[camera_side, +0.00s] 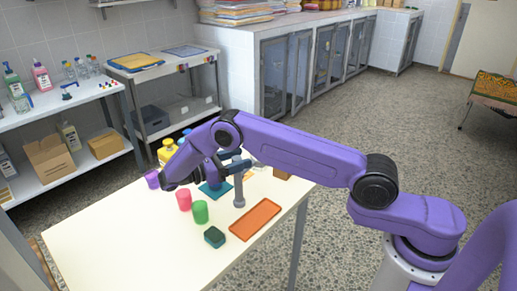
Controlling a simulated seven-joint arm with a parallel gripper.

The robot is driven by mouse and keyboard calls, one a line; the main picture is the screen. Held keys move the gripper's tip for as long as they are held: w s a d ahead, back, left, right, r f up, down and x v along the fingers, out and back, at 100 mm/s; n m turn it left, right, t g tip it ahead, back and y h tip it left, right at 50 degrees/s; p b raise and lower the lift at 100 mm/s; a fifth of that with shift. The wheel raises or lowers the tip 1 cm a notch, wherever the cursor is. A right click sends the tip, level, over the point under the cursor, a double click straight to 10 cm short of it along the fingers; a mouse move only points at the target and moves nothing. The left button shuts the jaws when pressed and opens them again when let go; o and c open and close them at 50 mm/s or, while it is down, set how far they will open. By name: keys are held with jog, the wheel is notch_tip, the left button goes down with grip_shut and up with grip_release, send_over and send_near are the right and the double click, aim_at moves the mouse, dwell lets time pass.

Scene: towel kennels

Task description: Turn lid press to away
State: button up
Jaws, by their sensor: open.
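The lid press appears to be the grey-blue upright post (239,190) on the table, with a short arm near its top. My purple forearm and wrist pass in front of and behind parts of it, so which way its arm points is hard to tell.
A dark green block (214,237) and orange tray (255,220) lie in front. Yellow bottles (167,150) stand behind. The table's front left (110,240) is clear.

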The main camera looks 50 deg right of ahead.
jog(key=r, duration=0.3)
jog(key=shift+s+r, duration=0.1)
jog(key=shift+s, duration=0.2)
jog(key=s+r, duration=0.9)
jog(key=s, duration=0.4)
jog(key=shift+s+d, duration=0.25)
jog(key=shift+d, duration=0.2)
jog(key=w+r+m+t+y, duration=0.2)
jog(key=w+r+t+y, duration=0.1)
jog(key=w+y, duration=0.5)
jog(key=w+r+m+t+y, duration=0.1)
jog(key=w+r+t+y, duration=0.2)
jog(key=w+y, duration=0.45)
jog(key=shift+y, duration=0.75)
jog(key=f, duration=0.5)
jog(key=s+f, duration=0.1)
jog(key=f, duration=0.5)
jog(key=a+f, duration=0.1)
jog(key=f, duration=0.5)
jog(key=shift+s+f, duration=0.2)
